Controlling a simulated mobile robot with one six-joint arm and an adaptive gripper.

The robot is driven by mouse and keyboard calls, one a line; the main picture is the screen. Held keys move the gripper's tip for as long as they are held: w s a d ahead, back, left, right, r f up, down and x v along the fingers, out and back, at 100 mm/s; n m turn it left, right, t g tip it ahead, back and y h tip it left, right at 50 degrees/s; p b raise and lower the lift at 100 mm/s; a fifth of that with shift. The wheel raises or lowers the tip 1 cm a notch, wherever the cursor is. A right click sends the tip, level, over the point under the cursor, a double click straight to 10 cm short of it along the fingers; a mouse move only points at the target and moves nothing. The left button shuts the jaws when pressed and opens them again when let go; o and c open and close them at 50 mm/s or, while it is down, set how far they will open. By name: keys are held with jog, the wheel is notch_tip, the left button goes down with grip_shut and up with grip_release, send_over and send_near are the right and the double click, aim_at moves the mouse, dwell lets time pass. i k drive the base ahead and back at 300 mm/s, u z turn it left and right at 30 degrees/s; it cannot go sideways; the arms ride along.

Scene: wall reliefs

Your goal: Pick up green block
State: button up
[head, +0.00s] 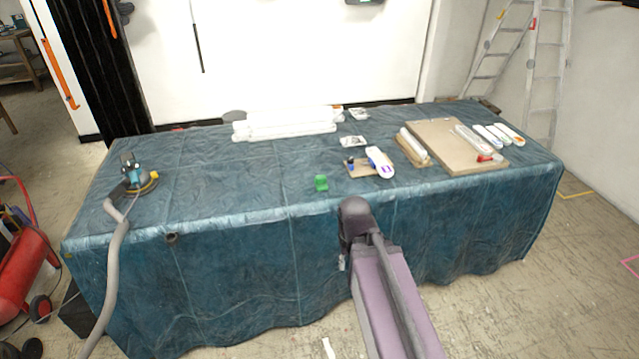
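The green block (321,183) is a small bright green piece with a notched, chair-like outline. It sits on the blue-covered table (230,190), near the middle of the front edge. My arm rises from the bottom of the head view, and its dark rounded joint stands in front of the table edge, to the right of and below the block. I cannot make out my gripper or its fingers. Nothing is seen touching the block.
Right of the block are a small brown board (360,170) with blue items and a white-and-purple object (379,162). A large tan board (455,146) lies farther right. White rolls (285,124) lie behind. A sander with a hose (135,177) is at left. Table left of the block is clear.

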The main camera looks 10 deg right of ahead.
aim_at(321, 181)
jog(key=z, duration=0.05)
jog(key=i, duration=0.9)
